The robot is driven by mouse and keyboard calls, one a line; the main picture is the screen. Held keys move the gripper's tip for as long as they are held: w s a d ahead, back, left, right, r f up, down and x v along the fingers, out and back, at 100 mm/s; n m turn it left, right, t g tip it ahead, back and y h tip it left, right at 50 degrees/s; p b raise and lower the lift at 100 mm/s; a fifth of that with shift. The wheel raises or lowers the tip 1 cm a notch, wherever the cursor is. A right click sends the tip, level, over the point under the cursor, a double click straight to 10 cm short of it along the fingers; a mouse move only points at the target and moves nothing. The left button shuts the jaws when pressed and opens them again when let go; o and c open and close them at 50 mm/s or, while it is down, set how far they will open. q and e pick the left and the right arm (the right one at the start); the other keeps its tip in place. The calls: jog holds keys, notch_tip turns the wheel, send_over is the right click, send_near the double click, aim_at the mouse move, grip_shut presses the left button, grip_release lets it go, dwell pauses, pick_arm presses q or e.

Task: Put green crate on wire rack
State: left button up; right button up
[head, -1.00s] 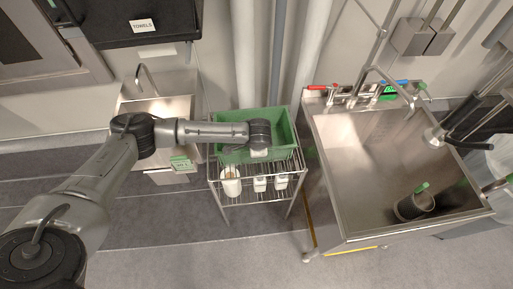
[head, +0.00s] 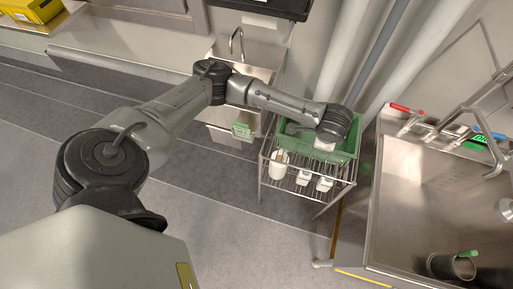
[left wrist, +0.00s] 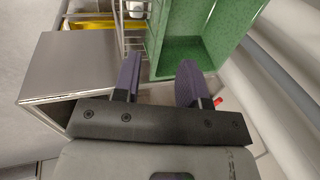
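The green crate (head: 298,146) sits on top of the wire rack (head: 267,172), upright. My left arm reaches over it from the left, and my left gripper (head: 325,145) is at the crate, mostly hidden below the wrist. In the left wrist view the crate (left wrist: 185,52) is just beyond the fingertips, its inside empty where it shows. Wires of the rack (left wrist: 132,38) show beside the crate. My right gripper is not in view.
The rack's lower shelf holds a white mug (head: 278,163) and white bottles (head: 303,177). A large steel sink (head: 420,215) stands close on the right, a small basin (head: 245,62) behind left. Pipes (head: 345,50) rise behind the rack. The floor (head: 240,235) in front is clear.

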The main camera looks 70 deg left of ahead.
pick_arm(q)
jog(key=s+d+f+h, duration=0.2)
jog(key=s+d+f, duration=0.1)
jog(key=s+d, duration=0.45)
jog(key=s+d+f+h, duration=0.35)
jog(key=s+d, duration=0.25)
jog(key=d, duration=0.2)
jog(key=s+a+f+n+y, duration=0.1)
jog(key=s+a+n, duration=0.2)
jog(key=s, duration=0.4)
jog(key=s+a+f+n+t+y, duration=0.1)
jog(key=s+a+n, duration=0.2)
jog(key=s+a, duration=0.2)
jog(key=s, duration=0.3)
jog(key=shift+s+a+n+y, duration=0.15)
jog(key=shift+a+n+y, duration=0.05)
jog(key=shift+n+y, duration=0.2)
notch_tip(320, 180, up, 29)
jog(key=p, duration=2.9)
